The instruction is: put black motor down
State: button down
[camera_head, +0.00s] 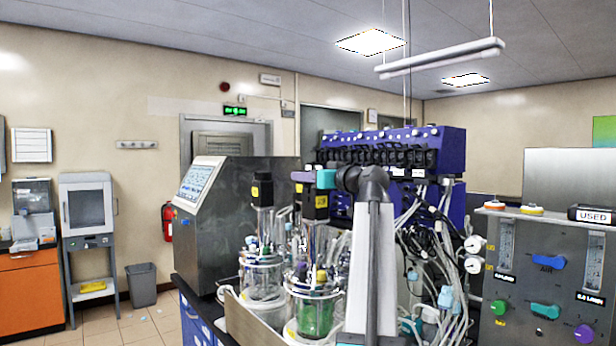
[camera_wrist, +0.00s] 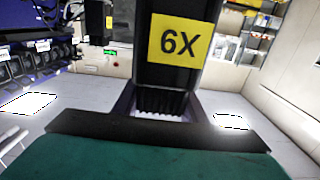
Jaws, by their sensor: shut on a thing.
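My gripper (camera_head: 313,181) is shut on a black motor (camera_head: 315,207) with a yellow label. In the wrist view the motor (camera_wrist: 178,75) fills the middle, and its label reads 6X. The motor is upright above the front glass vessel (camera_head: 314,312), which holds green liquid. I cannot tell whether it touches the fittings on the vessel's lid. A second black motor (camera_head: 262,190) with a yellow label stands on the other glass vessel (camera_head: 262,278), to the left and behind.
A grey console with a screen (camera_head: 203,180) stands behind at the left. A blue pump rack (camera_head: 450,150) with many cables (camera_head: 445,260) is at the right. A grey control panel (camera_head: 550,270) with coloured knobs is at the far right. Open floor (camera_head: 145,325) lies at the left.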

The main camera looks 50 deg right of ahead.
jog(key=c, duration=1.1)
grip_release()
jog(key=shift+f, duration=0.1)
jog(key=shift+s+a, duration=0.1)
jog(key=shift+s, duration=0.05)
jog(key=b+v, duration=0.2)
jog(key=v, duration=1)
jog(key=shift+b, duration=0.35)
